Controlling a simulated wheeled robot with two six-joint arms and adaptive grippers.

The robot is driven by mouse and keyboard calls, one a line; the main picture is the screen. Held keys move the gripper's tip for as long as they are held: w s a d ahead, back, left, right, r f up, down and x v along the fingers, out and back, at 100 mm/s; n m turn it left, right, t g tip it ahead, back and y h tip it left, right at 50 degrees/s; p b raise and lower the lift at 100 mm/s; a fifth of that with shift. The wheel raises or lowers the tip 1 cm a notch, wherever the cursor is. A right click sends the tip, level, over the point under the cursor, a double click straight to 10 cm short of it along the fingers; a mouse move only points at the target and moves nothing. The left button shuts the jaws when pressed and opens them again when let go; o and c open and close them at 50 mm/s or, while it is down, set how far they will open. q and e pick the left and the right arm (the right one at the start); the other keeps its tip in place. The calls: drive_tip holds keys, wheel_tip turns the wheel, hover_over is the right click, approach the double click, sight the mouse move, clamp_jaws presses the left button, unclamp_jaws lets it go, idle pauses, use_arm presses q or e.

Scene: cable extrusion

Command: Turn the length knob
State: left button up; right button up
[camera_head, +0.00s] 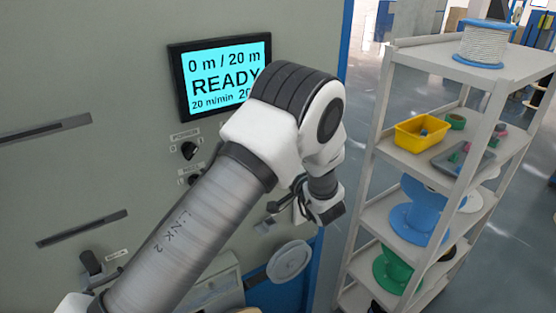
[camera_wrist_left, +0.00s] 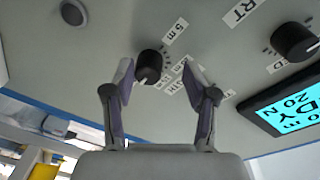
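The length knob (camera_wrist_left: 148,66) is black and round, with labels in metres around it, on the grey machine panel in the left wrist view. My left gripper (camera_wrist_left: 157,66) is open, one finger on each side of the knob in the picture. I cannot tell whether either fingertip touches it. In the head view my left arm crosses the panel, and its gripper (camera_head: 283,204) is small and partly hidden by the wrist; the length knob is hidden there. The screen (camera_head: 222,75) reads "0 m / 20 m READY"; its lower right is covered by my arm. My right gripper is not in view.
Other dark knobs (camera_head: 189,150) sit below the screen, one labelled POWER. Another black knob (camera_wrist_left: 295,42) and the screen (camera_wrist_left: 290,105) are at the right in the wrist view. A shelf rack (camera_head: 373,150) with spools and a yellow bin (camera_head: 421,132) stands right of the machine.

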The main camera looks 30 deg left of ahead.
use_arm(q)
drive_tip(key=shift+w+f, duration=0.25)
drive_tip(key=shift+w, duration=0.25)
drive_tip(key=shift+w+f, duration=0.2)
drive_tip(key=shift+w, duration=0.25)
drive_tip(key=shift+w+a+f, duration=0.1)
drive_tip(key=shift+w+a, duration=0.05)
drive_tip(key=shift+w, duration=0.1)
drive_tip(key=c, duration=0.4)
drive_tip(key=shift+s, duration=0.2)
drive_tip(key=c, duration=0.6)
drive_tip(key=shift+s+a+r, duration=0.1)
drive_tip(key=shift+s+r, duration=0.1)
drive_tip(key=shift+s, duration=0.05)
clamp_jaws()
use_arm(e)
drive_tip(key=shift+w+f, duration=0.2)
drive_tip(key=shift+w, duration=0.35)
use_arm(q)
drive_tip(key=shift+f, duration=0.1)
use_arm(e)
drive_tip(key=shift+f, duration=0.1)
